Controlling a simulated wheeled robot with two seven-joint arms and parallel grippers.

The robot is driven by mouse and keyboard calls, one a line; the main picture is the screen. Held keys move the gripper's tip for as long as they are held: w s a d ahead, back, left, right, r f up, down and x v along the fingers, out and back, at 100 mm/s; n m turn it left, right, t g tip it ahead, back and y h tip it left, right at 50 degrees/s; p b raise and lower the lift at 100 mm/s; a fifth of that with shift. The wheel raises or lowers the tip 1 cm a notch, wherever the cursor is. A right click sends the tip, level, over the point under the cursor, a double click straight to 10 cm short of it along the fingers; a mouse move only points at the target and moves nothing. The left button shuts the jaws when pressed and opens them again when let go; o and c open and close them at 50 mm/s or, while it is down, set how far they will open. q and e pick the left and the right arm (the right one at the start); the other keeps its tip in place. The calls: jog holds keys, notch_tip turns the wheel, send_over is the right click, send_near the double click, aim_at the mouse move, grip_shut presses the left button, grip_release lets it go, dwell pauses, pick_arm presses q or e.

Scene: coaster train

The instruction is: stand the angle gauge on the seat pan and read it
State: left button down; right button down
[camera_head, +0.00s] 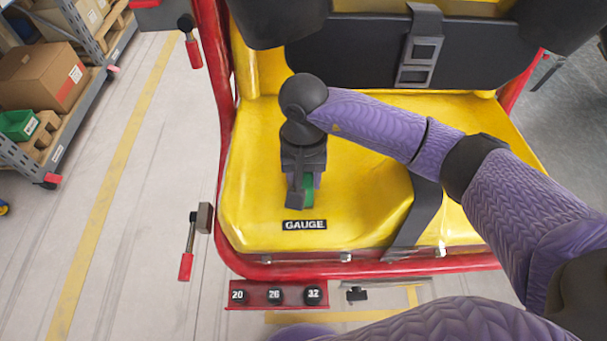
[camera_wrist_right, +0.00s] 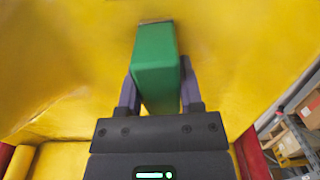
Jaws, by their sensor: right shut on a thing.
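The yellow seat pan (camera_head: 370,215) fills the middle of the head view, with a black "GAUGE" label (camera_head: 305,225) near its front edge. My right gripper (camera_head: 305,192) points down over the left part of the seat pan, just behind the label. It is shut on the green angle gauge (camera_head: 309,195), which is mostly hidden by the gripper there. In the right wrist view the green gauge (camera_wrist_right: 158,65) sits between the two fingers, its far end at the yellow surface. I cannot tell whether it touches. No reading shows. My left gripper is out of view.
Buttons marked 20, 26 and 32 sit on a red panel (camera_head: 276,295) below the seat's front edge. A dark strap (camera_head: 418,215) lies across the seat, right of the gripper. Red-handled clamps (camera_head: 187,262) are at the left. Shelves with boxes (camera_head: 42,75) stand far left.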

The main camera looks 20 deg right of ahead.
jog(key=shift+c, duration=0.8)
grip_release()
jog(key=shift+r, duration=0.35)
jog(key=r, duration=0.3)
jog(key=r+p, duration=0.1)
jog(key=r, duration=0.2)
jog(key=r+p, duration=0.1)
jog(key=r, duration=0.2)
jog(key=shift+w+d+r, duration=0.1)
jog(key=shift+w, duration=0.3)
